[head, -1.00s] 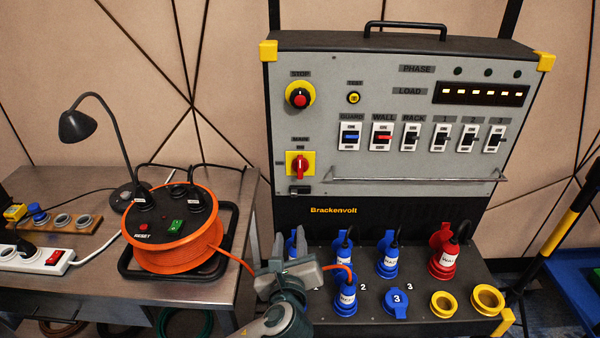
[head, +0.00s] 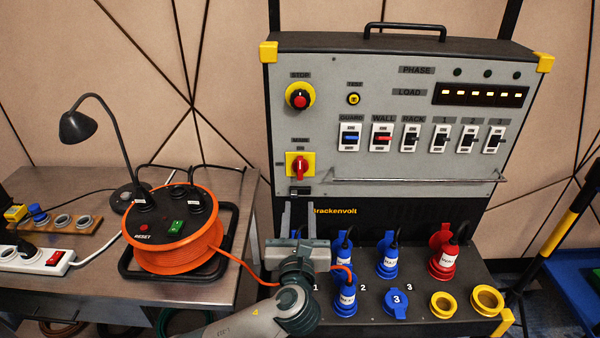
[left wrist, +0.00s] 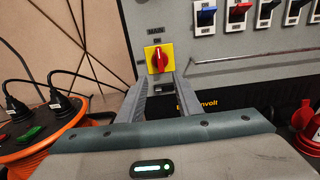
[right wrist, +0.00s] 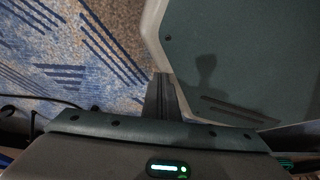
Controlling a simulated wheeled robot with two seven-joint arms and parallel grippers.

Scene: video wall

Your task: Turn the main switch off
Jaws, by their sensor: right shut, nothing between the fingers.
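The main switch (head: 300,166) is a red rotary handle on a yellow square plate at the lower left of the grey panel. Its handle stands upright, toward the label above it. It also shows in the left wrist view (left wrist: 159,60), ahead between the finger lines. My left gripper (head: 299,206) is below the switch, apart from it, fingers pointing up toward the panel. In the left wrist view its fingers (left wrist: 160,82) are spread with nothing between them. My right gripper (right wrist: 160,95) shows only in the right wrist view, shut and empty, above a patterned floor.
The red STOP knob (head: 299,97) is above the switch; a small black socket-like part (head: 300,190) is just below. A metal rail (head: 400,180) runs to the right. Blue plugs (head: 344,298) crowd the ledge beside my left gripper. An orange cable reel (head: 170,245) stands left.

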